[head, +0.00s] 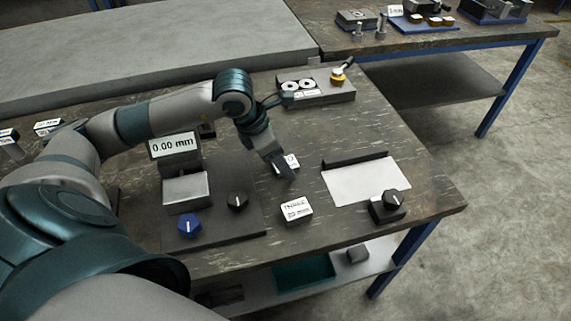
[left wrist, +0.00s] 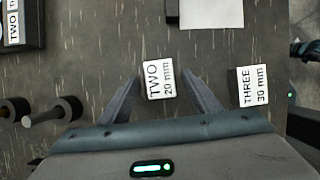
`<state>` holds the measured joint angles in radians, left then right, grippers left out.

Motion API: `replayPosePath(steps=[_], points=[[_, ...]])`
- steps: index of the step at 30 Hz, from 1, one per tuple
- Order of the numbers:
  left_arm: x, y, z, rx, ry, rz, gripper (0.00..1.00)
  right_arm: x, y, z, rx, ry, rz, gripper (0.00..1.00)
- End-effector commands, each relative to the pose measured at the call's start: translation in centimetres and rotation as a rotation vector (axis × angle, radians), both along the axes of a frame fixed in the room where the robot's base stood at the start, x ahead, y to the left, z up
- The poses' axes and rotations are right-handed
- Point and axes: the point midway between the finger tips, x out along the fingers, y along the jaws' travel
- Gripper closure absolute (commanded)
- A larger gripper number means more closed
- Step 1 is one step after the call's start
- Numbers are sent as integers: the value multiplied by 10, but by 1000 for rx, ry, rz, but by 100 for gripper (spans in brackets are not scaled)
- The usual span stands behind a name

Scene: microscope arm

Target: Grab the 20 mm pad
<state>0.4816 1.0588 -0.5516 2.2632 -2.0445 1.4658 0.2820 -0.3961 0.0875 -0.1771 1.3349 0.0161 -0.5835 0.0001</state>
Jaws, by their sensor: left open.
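The 20 mm pad (left wrist: 159,80) is a small white block labelled "TWO 20 mm" in the left wrist view. My left gripper (left wrist: 163,84) is open, with one finger on each side of the pad and the pad between the fingertips. I cannot tell whether either finger touches it. In the head view, the left gripper (head: 284,174) points down at the bench, and a white labelled block (head: 292,161) shows partly hidden behind it. The 30 mm pad (left wrist: 253,87), labelled "THREE 30 mm", lies to the right in the left wrist view. My right gripper is not seen.
In the head view, a gauge reading "0.00 mm" (head: 173,145) stands left of the gripper. A blue knob (head: 188,225) and black knob (head: 237,202) are below it. Another white labelled block (head: 296,210) lies nearer the front. A white sheet (head: 362,185) lies to the right.

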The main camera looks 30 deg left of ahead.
Motion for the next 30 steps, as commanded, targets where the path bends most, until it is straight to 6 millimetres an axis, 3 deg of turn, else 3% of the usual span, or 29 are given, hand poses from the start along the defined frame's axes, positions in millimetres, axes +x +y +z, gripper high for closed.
replayPosePath(steps=[9,16,30], points=[[0,0,0,0,0,0,45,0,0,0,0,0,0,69],[0,0,0,0,0,0,100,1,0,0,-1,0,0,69],[5,7,12,0,-2,3,100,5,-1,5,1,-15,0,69]])
